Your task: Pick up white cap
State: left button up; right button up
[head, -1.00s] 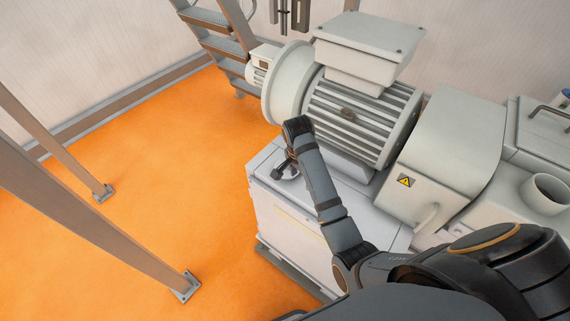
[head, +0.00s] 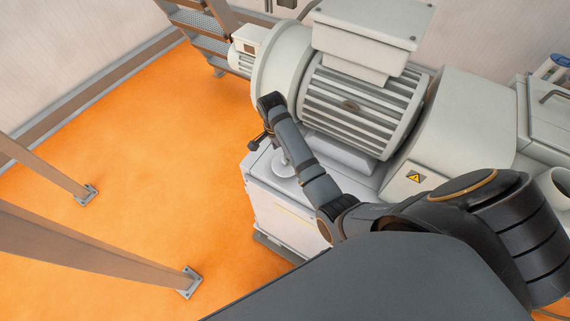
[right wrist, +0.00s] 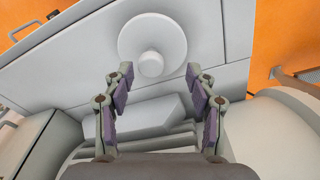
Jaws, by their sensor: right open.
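The white cap (right wrist: 152,62) is a round pale disc with a small raised knob at its middle. It sits on the flat light-grey top of the machine base. In the right wrist view it lies just beyond the fingertips. In the head view the cap (head: 284,168) shows beside my right forearm, partly covered by it. My right gripper (right wrist: 158,75) is open and empty, its two fingers apart on either side of the knob's line. In the head view the right gripper (head: 259,142) shows small and dark at the left edge of the base top. My left gripper is not in view.
A large ribbed motor (head: 360,105) stands right behind the base top, close to my right arm. A grey housing with a yellow warning sign (head: 415,178) is to its right. Metal steps (head: 205,35) stand at the back. The orange floor (head: 110,150) is open at left, crossed by slanted posts.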

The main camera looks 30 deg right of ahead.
jog(key=shift+s+d+f+p, duration=0.2)
jog(key=shift+s+f+p, duration=0.05)
jog(key=shift+f+p, duration=0.3)
jog(key=shift+s+d+f+p, duration=0.2)
jog(key=shift+f+p, duration=0.25)
jog(key=shift+p, duration=0.05)
jog(key=shift+s+d+f, duration=0.1)
jog(key=shift+f, duration=1.25)
jog(key=shift+c, duration=1.2)
jog(key=c, duration=0.7)
grip_shut()
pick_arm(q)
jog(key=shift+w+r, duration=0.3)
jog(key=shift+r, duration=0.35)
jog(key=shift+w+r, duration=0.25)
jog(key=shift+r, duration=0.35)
